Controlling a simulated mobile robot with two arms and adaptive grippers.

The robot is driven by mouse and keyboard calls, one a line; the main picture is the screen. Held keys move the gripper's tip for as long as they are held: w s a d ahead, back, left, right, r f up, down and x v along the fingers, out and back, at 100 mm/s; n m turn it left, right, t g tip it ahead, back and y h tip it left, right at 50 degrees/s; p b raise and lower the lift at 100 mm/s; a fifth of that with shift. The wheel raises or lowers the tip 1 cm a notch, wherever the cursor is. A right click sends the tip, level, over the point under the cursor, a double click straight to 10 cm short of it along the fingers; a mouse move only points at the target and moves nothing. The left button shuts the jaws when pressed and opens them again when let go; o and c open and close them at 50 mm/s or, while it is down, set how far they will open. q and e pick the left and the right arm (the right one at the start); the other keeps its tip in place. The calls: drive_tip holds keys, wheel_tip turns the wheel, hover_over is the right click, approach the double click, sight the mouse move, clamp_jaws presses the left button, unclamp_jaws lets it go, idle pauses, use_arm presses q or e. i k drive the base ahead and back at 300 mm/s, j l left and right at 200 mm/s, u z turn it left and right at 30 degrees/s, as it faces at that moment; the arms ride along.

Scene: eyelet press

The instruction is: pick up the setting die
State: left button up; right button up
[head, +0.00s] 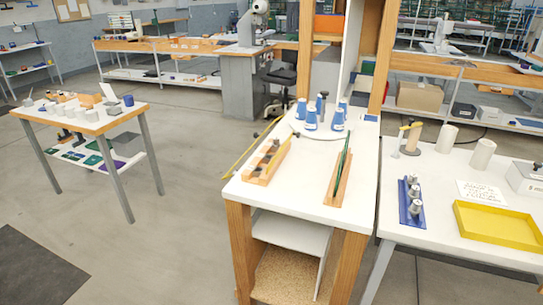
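Several short silvery metal pieces (415,206) stand in a row on a blue holder (406,211) at the left of the right-hand white table. They look like dies, but they are too small for me to tell which one is the setting die. Neither of my grippers shows in the head view, so nothing is seen held.
A yellow tray (470,222), white cylinders (483,153) and a white card (482,192) share the right table (445,238). The middle table (308,190) carries blue spools (311,120) and wooden racks (341,178). Open floor (185,220) lies left of it.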

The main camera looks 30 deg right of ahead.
sight(412, 181)
drive_tip(key=z, duration=0.7)
drive_tip(key=l+z, duration=0.45)
drive_tip(key=i+l+z, duration=0.2)
drive_tip(key=z, duration=0.3)
drive_tip(key=l, duration=0.15)
